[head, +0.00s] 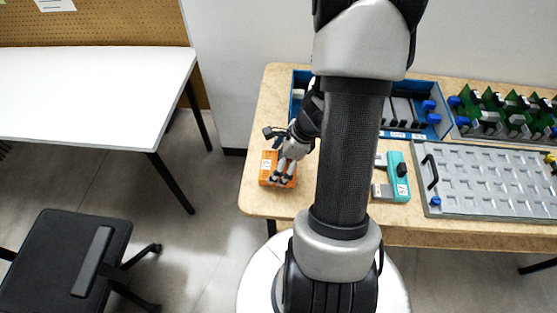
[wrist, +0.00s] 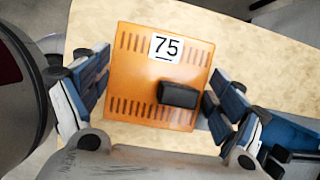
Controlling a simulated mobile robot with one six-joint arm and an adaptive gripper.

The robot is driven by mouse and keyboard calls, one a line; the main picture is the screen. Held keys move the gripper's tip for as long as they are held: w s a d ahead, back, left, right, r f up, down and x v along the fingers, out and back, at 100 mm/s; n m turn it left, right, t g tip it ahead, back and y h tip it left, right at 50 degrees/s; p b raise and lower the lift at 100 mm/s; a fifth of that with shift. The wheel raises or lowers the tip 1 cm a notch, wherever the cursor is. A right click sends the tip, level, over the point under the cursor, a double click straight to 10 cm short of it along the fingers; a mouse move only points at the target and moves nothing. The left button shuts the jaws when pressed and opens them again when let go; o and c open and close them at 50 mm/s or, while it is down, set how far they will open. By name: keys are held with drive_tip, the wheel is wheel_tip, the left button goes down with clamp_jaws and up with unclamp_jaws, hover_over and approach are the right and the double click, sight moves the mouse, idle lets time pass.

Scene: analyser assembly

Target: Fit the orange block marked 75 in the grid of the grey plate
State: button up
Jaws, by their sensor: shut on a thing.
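The orange block (wrist: 140,75) marked 75 fills the middle of the wrist view, with a white label, rows of slots and a black raised part on its face. My gripper (wrist: 155,92) has a finger on each side of it and is shut on it. In the head view the orange block (head: 268,165) is at the left end of the wooden table, with my gripper (head: 282,178) over it. I cannot tell whether the block touches the table. The grey plate (head: 480,205) with its grid of recesses lies at the right of the table.
A teal block (head: 399,180) lies between the orange block and the plate. A blue bin (head: 436,125) with dark parts stands behind, partly hidden by my arm. Green boards (head: 500,110) stand at the back right. A white table (head: 90,90) and a black chair (head: 75,255) are to the left.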

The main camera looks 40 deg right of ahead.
drive_tip(key=shift+f, duration=0.65)
drive_tip(key=o, duration=1)
drive_tip(key=shift+o, duration=0.2)
